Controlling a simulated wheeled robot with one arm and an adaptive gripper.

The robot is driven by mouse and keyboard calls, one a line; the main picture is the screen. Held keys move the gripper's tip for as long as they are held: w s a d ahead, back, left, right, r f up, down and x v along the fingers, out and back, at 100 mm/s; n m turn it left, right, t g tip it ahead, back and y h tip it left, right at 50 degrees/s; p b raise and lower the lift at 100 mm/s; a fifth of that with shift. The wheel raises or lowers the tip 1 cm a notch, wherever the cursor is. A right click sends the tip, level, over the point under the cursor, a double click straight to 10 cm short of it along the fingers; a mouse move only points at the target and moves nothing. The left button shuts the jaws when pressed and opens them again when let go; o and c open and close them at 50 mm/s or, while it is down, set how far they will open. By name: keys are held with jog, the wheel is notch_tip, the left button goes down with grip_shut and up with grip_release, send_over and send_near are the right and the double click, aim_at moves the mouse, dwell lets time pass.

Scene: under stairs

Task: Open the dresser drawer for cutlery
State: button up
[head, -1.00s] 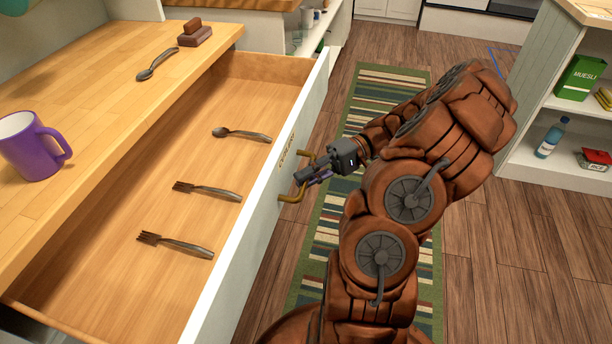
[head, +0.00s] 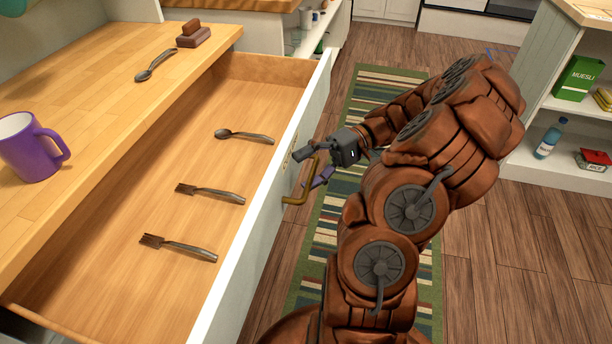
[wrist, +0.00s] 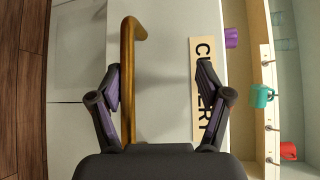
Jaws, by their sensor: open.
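The dresser drawer (head: 213,310) stands pulled well out, its wooden inside showing a spoon (head: 244,136) and two forks (head: 210,193) (head: 178,247). Its brass handle (head: 296,200) is on the white front. My gripper (head: 310,166) is open at the handle. In the wrist view the handle (wrist: 128,75) runs between the spread fingers of my gripper (wrist: 158,95), nearer the left one. I cannot tell whether a finger touches it. A label plate (wrist: 206,55) beside the handle is partly hidden by the right finger; its visible letters fit "CUTLERY".
The wooden dresser top (head: 75,100) holds a purple mug (head: 33,148), a spoon (head: 155,65) and brown blocks (head: 193,36). A striped rug (head: 375,85) lies on the floor beside the drawer. A white shelf (head: 530,165) with a muesli box (head: 580,78) stands at right.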

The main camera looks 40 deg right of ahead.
jog(key=o, duration=0.5)
jog(key=r, duration=0.7)
jog(key=shift+w+d+r, duration=0.1)
jog(key=shift+w+r, duration=0.2)
jog(key=shift+c, duration=0.2)
jog(key=shift+s+r, duration=0.1)
jog(key=shift+r, duration=0.15)
jog(key=shift+s+r, duration=0.15)
jog(key=shift+s, duration=0.1)
jog(key=shift+c, duration=1)
jog(key=c, duration=0.5)
jog(key=shift+o, duration=0.2)
jog(key=shift+w+f, duration=0.1)
jog(key=shift+f, duration=0.5)
